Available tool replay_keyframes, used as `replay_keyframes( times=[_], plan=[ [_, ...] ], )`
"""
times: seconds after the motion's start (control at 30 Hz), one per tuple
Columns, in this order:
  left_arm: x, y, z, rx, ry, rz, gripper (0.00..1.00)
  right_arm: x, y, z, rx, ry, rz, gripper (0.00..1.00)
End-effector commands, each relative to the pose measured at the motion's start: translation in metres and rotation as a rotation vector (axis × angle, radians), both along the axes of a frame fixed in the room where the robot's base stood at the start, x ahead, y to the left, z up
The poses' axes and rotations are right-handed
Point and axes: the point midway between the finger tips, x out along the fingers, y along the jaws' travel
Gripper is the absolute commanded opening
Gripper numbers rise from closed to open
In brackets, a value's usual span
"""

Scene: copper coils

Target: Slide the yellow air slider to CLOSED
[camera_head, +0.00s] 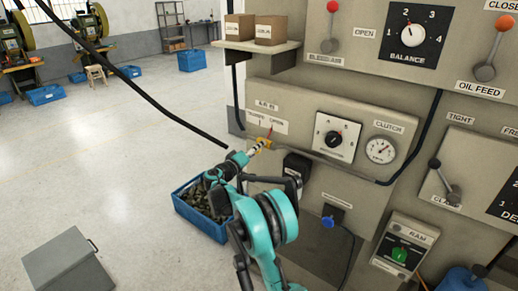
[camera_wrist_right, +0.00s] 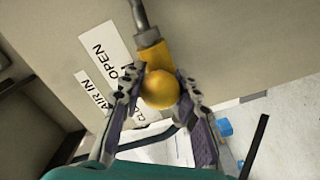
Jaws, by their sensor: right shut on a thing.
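The yellow air slider (camera_head: 265,142) sits on the grey machine panel, below the white AIR IN label plate (camera_head: 266,120). In the right wrist view its round yellow knob (camera_wrist_right: 160,90) and yellow body (camera_wrist_right: 155,56) join a grey pipe (camera_wrist_right: 140,20). My right gripper (camera_head: 256,149) is at the slider; in the wrist view its two fingers (camera_wrist_right: 160,97) are shut on the knob from both sides. The OPEN label (camera_wrist_right: 107,52) shows beside the slider, and the CLOSED label is partly hidden by a finger. My left gripper is out of view.
A blue crate of dark parts (camera_head: 190,215) stands on the floor below my right arm. A black switch box (camera_head: 297,168) and a clutch gauge (camera_head: 380,149) are on the panel to the right. A shelf with two cardboard boxes (camera_head: 257,45) juts out above. A grey box (camera_head: 68,265) stands at lower left.

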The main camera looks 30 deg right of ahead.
Motion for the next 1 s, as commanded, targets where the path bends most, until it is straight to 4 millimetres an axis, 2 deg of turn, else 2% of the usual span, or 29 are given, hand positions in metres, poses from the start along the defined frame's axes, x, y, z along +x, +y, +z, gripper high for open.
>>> replay_keyframes(
  times=[0.03,0.23,0.5,0.6,0.9,0.93,1.0],
  plan=[
    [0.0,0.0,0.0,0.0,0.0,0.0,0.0,-0.002,-0.007,0.003,-0.006,-0.001,-0.009,0.0],
    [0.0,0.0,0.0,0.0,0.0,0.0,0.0,0.001,-0.007,0.004,-0.009,0.0,-0.011,0.0],
    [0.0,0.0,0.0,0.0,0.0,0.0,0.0,0.048,0.012,0.004,-0.01,0.0,-0.013,0.0],
    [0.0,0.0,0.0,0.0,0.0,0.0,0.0,0.057,0.016,0.005,-0.011,0.001,-0.011,0.0],
    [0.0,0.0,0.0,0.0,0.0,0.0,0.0,0.06,0.018,0.005,-0.01,-0.001,-0.006,0.0],
    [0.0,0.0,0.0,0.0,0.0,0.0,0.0,0.06,0.018,0.005,-0.01,-0.001,-0.005,0.32],
    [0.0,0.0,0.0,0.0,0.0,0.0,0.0,0.06,0.017,0.006,-0.01,-0.001,-0.007,0.5]
  ],
)
